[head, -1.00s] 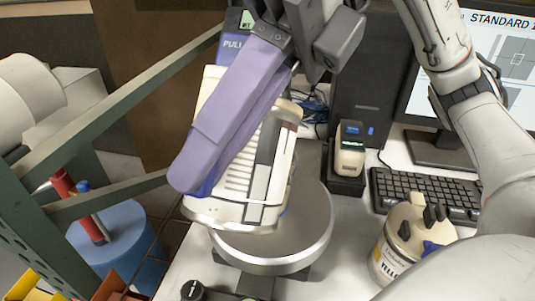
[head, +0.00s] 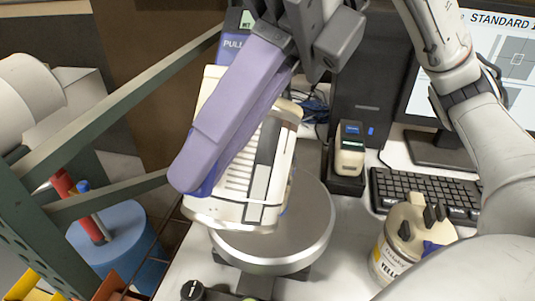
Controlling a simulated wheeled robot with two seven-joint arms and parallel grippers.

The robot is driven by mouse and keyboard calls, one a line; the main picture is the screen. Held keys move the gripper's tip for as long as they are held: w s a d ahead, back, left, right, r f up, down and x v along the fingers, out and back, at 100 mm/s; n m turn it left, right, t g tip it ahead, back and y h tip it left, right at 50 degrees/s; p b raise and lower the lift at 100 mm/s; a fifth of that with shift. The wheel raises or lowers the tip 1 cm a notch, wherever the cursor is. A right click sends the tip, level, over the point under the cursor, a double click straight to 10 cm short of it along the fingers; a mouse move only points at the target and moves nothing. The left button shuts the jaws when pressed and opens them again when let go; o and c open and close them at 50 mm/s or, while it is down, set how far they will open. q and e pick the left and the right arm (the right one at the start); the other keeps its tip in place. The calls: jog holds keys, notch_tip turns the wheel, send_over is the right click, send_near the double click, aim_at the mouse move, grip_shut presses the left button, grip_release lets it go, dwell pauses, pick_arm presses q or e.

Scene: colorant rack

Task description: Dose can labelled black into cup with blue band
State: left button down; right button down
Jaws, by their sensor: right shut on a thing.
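My right gripper (head: 318,38) is at the top centre and is shut on the upper end of a long purple bar (head: 225,125). The bar slants down to the left, across a cream-and-white ribbed body (head: 240,212). That body is tilted over a round metal plate (head: 312,225), and whether it touches the plate is unclear. I see no label reading black on it. A can labelled yellow (head: 385,258), with a cream lid, stands at the lower right, partly behind my arm. I see no cup with a blue band. My left gripper is out of view.
A keyboard (head: 425,194), a monitor (head: 505,75) and a small cream device (head: 350,157) stand on the right. Green rack bars (head: 110,105) cross the left side. A blue drum (head: 115,240) is below them.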

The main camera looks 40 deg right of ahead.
jog(key=shift+r, duration=0.1)
dwell(0.6)
jog(key=shift+s+a, duration=0.15)
jog(key=shift+a, duration=0.05)
jog(key=shift+s+a+f+n+t+h+b, duration=0.4)
jog(key=shift+s+a+f+t+h+b, duration=1)
jog(key=shift+f, duration=2.35)
jog(key=shift+s+a+f+n+t+h+b, duration=0.55)
jog(key=shift+a+f+h+b, duration=1)
jog(key=shift+f+b, duration=1.65)
jog(key=r+p, duration=0.3)
jog(key=r, duration=0.1)
jog(key=shift+w+d+h, duration=0.1)
jog(key=shift+d+h, duration=0.15)
jog(key=shift+h, duration=0.1)
